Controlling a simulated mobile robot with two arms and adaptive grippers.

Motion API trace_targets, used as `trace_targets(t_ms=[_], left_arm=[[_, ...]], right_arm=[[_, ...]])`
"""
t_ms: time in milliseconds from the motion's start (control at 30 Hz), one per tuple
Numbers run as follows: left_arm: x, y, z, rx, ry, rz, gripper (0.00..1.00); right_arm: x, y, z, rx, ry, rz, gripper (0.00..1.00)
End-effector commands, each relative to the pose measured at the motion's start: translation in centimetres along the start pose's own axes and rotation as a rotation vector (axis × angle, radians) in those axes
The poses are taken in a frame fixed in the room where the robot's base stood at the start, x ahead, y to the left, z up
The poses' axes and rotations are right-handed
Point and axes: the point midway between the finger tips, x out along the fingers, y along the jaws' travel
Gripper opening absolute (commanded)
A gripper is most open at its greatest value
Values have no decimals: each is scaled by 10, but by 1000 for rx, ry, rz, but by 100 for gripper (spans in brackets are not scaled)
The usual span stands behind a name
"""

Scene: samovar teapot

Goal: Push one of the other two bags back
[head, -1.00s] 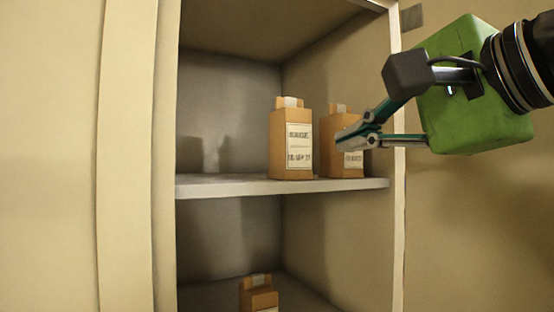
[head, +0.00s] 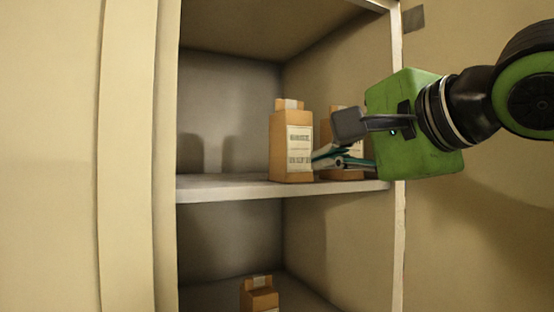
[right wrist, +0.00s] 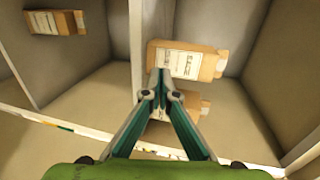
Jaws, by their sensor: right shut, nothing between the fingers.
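Two orange-brown paper bags with white labels stand upright on the upper shelf in the head view. The left bag (head: 291,144) is mostly in plain view, and the right bag (head: 338,115) is partly hidden behind my gripper. A third bag (head: 259,296) stands on the lower shelf, cut off by the picture's bottom edge. My right gripper (head: 318,163) is shut and empty, its tips by the left bag's lower right edge. In the right wrist view the tips overlap the left bag (right wrist: 200,62); I cannot tell whether they touch it. My left gripper is out of view.
The upper shelf (head: 230,188) has free room left of the bags. The cabinet's right side panel edge (head: 398,230) stands close beside my right gripper. The left frame post (head: 135,150) borders the opening.

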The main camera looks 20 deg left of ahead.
Motion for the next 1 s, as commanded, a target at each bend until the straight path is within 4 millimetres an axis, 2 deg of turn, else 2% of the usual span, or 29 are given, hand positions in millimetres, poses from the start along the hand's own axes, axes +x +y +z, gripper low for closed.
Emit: trace_targets(t_ms=[1000], left_arm=[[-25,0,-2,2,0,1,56]], right_arm=[[61,-9,0,1,-2,0,0]])
